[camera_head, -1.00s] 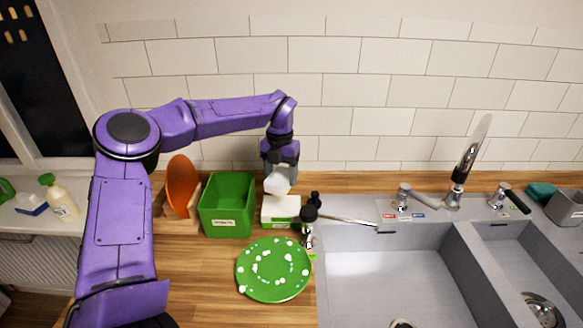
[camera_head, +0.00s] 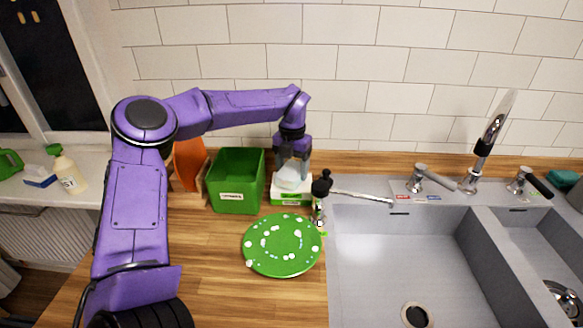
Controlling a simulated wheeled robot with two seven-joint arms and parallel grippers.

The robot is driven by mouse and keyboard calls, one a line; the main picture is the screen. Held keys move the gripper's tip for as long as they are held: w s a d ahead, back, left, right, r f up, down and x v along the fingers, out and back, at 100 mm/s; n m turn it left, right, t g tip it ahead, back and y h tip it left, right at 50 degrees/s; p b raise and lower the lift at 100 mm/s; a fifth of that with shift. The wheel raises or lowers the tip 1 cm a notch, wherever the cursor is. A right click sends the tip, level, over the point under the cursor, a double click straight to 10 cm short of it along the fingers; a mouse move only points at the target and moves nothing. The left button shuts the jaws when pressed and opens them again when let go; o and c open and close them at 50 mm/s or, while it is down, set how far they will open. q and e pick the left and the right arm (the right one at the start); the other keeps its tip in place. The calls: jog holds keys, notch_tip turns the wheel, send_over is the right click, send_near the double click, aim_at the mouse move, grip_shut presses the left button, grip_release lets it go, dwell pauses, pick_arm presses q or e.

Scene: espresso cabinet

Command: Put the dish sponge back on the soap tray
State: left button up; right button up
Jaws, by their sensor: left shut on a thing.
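My left gripper (camera_head: 292,165) reaches in from the left and points down behind the green plate. It is shut on a small pale, whitish block (camera_head: 289,180), which looks like the dish sponge. The block is just over a low white tray with a green stripe (camera_head: 291,198), which looks like the soap tray. Whether the block touches the tray I cannot tell. The gripper and block hide part of the tray's top. My right gripper is not in view.
A green bin (camera_head: 237,192) stands left of the tray, with an orange plate (camera_head: 190,165) in a rack beyond it. A green plate with white spots (camera_head: 283,245) lies in front. A black-topped dispenser (camera_head: 320,187) stands close right, beside the grey sink (camera_head: 400,250).

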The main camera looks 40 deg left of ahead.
pick_arm(q)
jog(key=shift+s+f+b, duration=0.1)
jog(key=shift+f+b, duration=0.3)
jog(key=shift+f, duration=0.25)
jog(key=o, duration=1.2)
jog(key=shift+c, duration=0.2)
jog(key=shift+r, duration=0.15)
